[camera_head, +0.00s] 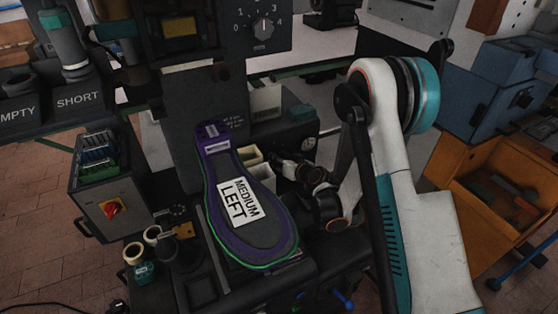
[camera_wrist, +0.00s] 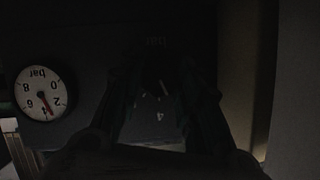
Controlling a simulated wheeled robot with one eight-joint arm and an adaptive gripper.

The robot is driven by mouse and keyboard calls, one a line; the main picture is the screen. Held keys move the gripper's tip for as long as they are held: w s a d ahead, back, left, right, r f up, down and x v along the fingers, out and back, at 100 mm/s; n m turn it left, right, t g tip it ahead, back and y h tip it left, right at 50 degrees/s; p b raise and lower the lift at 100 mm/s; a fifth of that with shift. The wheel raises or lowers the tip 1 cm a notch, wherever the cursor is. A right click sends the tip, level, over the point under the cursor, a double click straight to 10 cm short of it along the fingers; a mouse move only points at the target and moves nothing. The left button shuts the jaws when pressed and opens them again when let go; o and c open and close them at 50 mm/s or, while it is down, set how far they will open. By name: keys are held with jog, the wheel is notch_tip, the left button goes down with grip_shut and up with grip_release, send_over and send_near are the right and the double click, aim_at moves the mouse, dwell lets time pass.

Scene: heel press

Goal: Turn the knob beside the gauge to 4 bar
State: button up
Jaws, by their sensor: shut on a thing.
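The round white gauge (camera_wrist: 42,91) shows upside down at the left of the wrist view, marked in bar. Its red needle points between the 2 and where the 4 belongs; the exact reading is hard to tell. My gripper (camera_wrist: 160,88) is shut around a dark knob (camera_wrist: 160,72) to the right of the gauge in that view. The knob is in deep shadow and its pointer cannot be made out. An upside-down "bar" label shows on the panel above it.
A purple insole labelled MEDIUM LEFT (camera_head: 238,200) lies on the press in front of my wrist. A separate minutes dial (camera_head: 263,28) is on the column above. A grey box with a red switch (camera_head: 112,208) stands at left, an orange-brown drawer (camera_head: 490,185) at right.

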jog(key=shift+d+m+y, duration=0.1)
jog(key=shift+m+y, duration=0.9)
jog(key=shift+m, duration=0.5)
jog(key=o, duration=1)
jog(key=shift+o, duration=0.2)
jog(key=shift+r, duration=0.1)
notch_tip(320, 180, up, 8)
jog(key=shift+r, duration=0.85)
